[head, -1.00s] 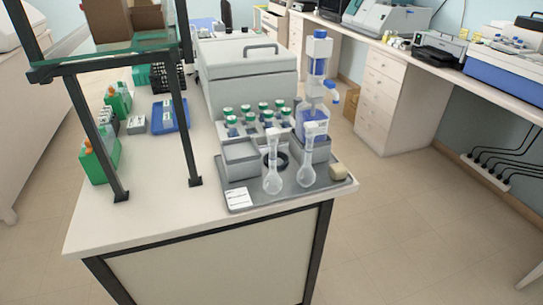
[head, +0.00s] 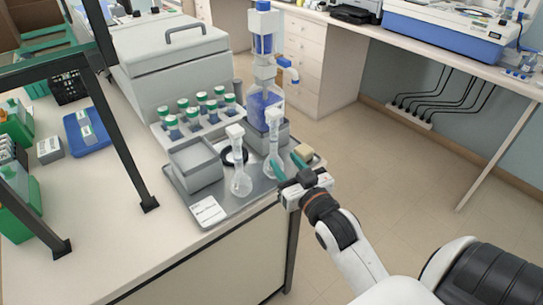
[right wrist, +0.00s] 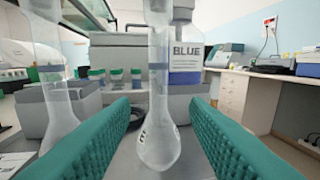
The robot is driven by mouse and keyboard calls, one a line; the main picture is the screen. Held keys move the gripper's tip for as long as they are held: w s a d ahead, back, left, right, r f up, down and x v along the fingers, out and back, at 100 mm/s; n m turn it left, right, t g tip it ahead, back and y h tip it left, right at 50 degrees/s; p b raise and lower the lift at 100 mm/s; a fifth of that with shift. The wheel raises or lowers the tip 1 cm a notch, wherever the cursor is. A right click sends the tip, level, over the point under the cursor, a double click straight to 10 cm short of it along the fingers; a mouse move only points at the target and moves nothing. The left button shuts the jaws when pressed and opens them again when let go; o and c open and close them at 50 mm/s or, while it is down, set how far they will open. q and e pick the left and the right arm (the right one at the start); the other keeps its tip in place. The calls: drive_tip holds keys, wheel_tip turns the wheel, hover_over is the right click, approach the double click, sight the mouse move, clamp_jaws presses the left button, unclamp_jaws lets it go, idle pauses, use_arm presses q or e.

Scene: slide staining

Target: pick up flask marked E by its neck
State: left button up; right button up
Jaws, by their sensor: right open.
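Two clear long-necked flasks with white stoppers stand upright on a grey tray (head: 213,213). The right one, flask E (head: 274,150), shows the letter E on its bulb in the right wrist view (right wrist: 160,148). The other flask (head: 240,180) is to its left, and also at the left in the right wrist view (right wrist: 58,105). My right gripper (head: 287,164) is open beside flask E. In the right wrist view its two green fingers (right wrist: 162,105) lie either side of flask E, apart from it. My left gripper is not in view.
A bottle marked BLUE (right wrist: 187,55) stands behind flask E, on a grey block. A rack of green-capped jars (head: 208,127) is behind. A black shelf frame (head: 125,150) stands left.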

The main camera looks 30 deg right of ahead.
sight(275, 151)
drive_tip(key=w, duration=0.4)
drive_tip(key=w+p, duration=0.1)
drive_tip(key=w, duration=0.1)
drive_tip(key=shift+w+d+r, duration=0.1)
drive_tip(key=shift+w+d, duration=0.25)
drive_tip(key=shift+s, duration=0.1)
drive_tip(key=shift+c, duration=0.4)
drive_tip(key=c, duration=0.7)
